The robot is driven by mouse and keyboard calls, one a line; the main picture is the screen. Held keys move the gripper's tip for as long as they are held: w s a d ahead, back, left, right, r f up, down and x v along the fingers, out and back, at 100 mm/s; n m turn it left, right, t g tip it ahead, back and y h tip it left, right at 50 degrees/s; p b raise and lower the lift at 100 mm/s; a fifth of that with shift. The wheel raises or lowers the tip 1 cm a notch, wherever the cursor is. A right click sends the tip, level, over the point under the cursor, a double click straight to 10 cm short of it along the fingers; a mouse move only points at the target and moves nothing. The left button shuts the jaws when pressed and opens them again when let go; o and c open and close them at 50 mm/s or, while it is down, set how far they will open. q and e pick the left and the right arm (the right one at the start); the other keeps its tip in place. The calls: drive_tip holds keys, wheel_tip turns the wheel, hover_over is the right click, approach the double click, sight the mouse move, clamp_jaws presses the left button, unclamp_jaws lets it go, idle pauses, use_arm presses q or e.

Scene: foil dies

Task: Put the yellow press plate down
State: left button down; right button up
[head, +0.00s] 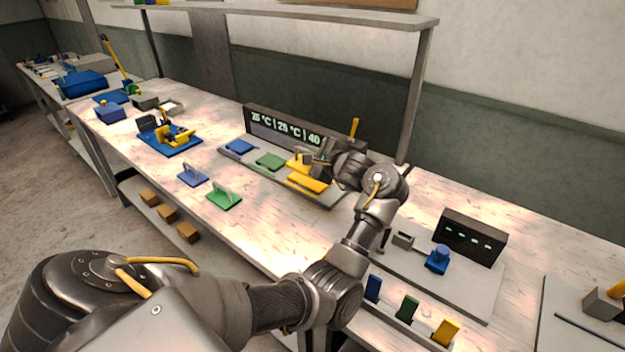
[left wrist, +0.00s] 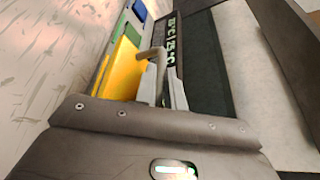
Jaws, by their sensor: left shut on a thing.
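My left gripper (head: 309,157) is shut on the yellow press plate (head: 301,167) by its grey handle. The handle shows between the fingers in the left wrist view (left wrist: 153,66). The plate is over the yellow place (head: 308,184) at the right end of the long grey board (head: 262,175). Whether it touches it or is a little above is hard to tell. The fingers hide part of the plate. A blue pad (head: 238,147) and a green pad (head: 270,161) lie on the same board, to the left. My right gripper is not in view.
A blue press plate (head: 192,177) and a green one (head: 223,198) stand on the table in front. A dark display (head: 283,130) stands right behind the board. A shelf post (head: 416,95) rises to the right. The table's front left is partly clear.

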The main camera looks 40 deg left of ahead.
use_arm(q)
drive_tip(key=w+a+f+b, duration=0.1)
drive_tip(key=b, duration=0.1)
drive_tip(key=w+a+f+b, duration=0.1)
drive_tip(key=w+a+b, duration=0.1)
drive_tip(key=shift+w+f+b, duration=0.25)
drive_tip(key=shift+f+b, duration=0.05)
drive_tip(key=shift+b, duration=0.1)
drive_tip(key=shift+w+a+f+p, duration=0.1)
drive_tip(key=shift+w+a+f, duration=0.35)
drive_tip(key=shift+w+f, duration=0.35)
drive_tip(key=shift+w+a+f+p, duration=0.1)
drive_tip(key=shift+w+a+f, duration=0.35)
drive_tip(key=shift+f, duration=0.5)
drive_tip(key=shift+w+a+f+p, duration=0.1)
drive_tip(key=shift+w+a+f, duration=0.3)
drive_tip(key=shift+w+f, duration=0.4)
drive_tip(key=shift+s+f, duration=0.15)
drive_tip(key=shift+f, duration=1.35)
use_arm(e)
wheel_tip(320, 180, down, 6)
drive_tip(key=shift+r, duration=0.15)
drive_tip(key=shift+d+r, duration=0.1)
use_arm(q)
drive_tip(key=c, duration=1.8)
unclamp_jaws()
drive_tip(key=shift+f, duration=0.15)
drive_tip(key=shift+c, duration=0.2)
drive_tip(key=o, duration=0.3)
drive_tip(key=shift+s, duration=0.1)
